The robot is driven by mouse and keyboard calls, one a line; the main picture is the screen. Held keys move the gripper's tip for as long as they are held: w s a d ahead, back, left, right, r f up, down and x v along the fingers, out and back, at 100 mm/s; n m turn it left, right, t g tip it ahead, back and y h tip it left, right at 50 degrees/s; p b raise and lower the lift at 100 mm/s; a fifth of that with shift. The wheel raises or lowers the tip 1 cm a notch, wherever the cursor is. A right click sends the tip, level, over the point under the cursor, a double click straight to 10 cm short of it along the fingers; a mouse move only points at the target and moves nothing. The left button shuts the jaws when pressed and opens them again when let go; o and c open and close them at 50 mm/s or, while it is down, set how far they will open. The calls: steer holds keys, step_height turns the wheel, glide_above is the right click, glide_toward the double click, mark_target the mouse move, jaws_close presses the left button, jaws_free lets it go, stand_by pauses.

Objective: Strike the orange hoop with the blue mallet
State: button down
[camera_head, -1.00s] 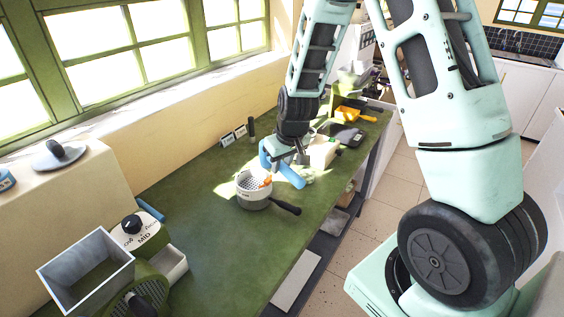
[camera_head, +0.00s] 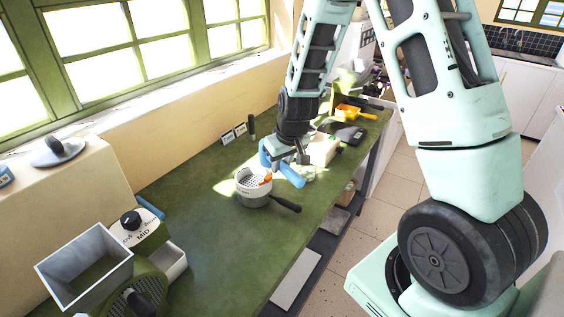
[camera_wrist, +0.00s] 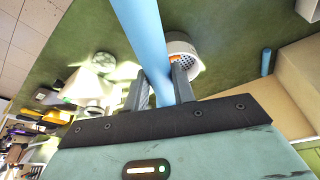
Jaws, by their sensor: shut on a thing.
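The blue mallet (camera_head: 291,175) is in my gripper (camera_head: 298,152), tilted above the green counter. In the wrist view its long blue shaft (camera_wrist: 143,30) runs between the two fingers of my gripper (camera_wrist: 161,84), which are shut on it. A small orange piece, likely the orange hoop (camera_head: 265,181), shows at the white perforated bowl (camera_head: 252,195) just left of and below the mallet. In the wrist view the orange piece (camera_wrist: 174,58) is mostly hidden behind the shaft and a finger. I cannot tell whether mallet and hoop touch.
The bowl has a black handle (camera_head: 286,205) pointing right. A grey open box (camera_head: 84,268) and a dial marked MID (camera_head: 139,226) stand at the front left, with a blue cylinder (camera_head: 151,208) behind. A yellow item (camera_head: 348,112) lies farther back. Counter left of the bowl is clear.

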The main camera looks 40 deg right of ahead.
step_height(320, 180, down, 6)
steer(key=shift+g, duration=0.3)
steer(key=p+v, duration=0.2)
steer(key=v, duration=0.1)
steer(key=w+p+v, duration=0.1)
steer(key=p+v, duration=0.2)
steer(key=shift+w+r, duration=0.15)
steer(key=shift+r, duration=0.1)
steer(key=shift+f, duration=0.15)
